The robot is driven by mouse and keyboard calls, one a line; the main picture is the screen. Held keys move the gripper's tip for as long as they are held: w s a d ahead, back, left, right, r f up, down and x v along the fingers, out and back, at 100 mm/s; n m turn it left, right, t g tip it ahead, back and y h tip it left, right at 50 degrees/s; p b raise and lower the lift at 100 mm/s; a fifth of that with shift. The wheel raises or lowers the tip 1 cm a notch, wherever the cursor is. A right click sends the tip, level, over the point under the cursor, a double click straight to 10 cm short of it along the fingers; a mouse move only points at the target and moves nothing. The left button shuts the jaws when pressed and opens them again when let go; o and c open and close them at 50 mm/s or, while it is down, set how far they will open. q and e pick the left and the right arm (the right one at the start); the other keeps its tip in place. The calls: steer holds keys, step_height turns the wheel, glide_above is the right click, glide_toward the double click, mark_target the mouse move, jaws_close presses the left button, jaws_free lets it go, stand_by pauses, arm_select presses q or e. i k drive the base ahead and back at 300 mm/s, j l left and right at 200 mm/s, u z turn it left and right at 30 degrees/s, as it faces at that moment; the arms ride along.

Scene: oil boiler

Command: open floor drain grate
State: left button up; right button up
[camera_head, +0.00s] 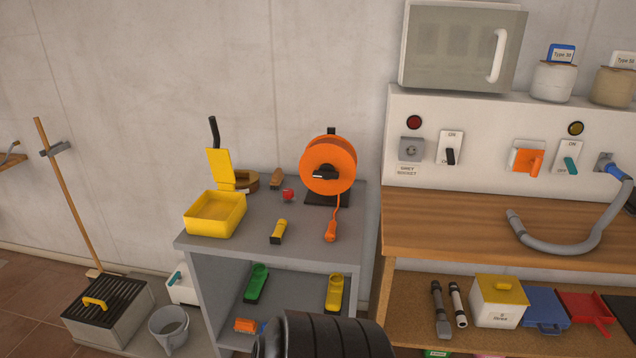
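The floor drain grate (108,297) is a dark slatted panel at the lower left of the head view. It lies flat on top of a grey box-like drain (118,328) on the floor. A yellow handle (95,303) is fixed on the grate. The grate looks closed, with no gap visible along its edges. Neither gripper is in view, and nothing touches the grate or its handle.
A grey bucket (169,328) stands right of the drain. A broom (68,193) leans on the wall behind it. A grey shelf unit (285,252) with tools stands farther right, beside a wooden workbench (455,229). Brown floor tiles (25,305) lie left of the drain.

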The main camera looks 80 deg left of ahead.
mark_target(86, 301)
steer(key=j+u, duration=0.1)
steer(key=u, duration=4.15)
steer(key=i+j, duration=0.2)
steer(key=i, duration=0.3)
steer(key=i+j, duration=0.25)
steer(key=i, duration=0.3)
steer(key=i+j, duration=0.2)
steer(key=i, duration=0.3)
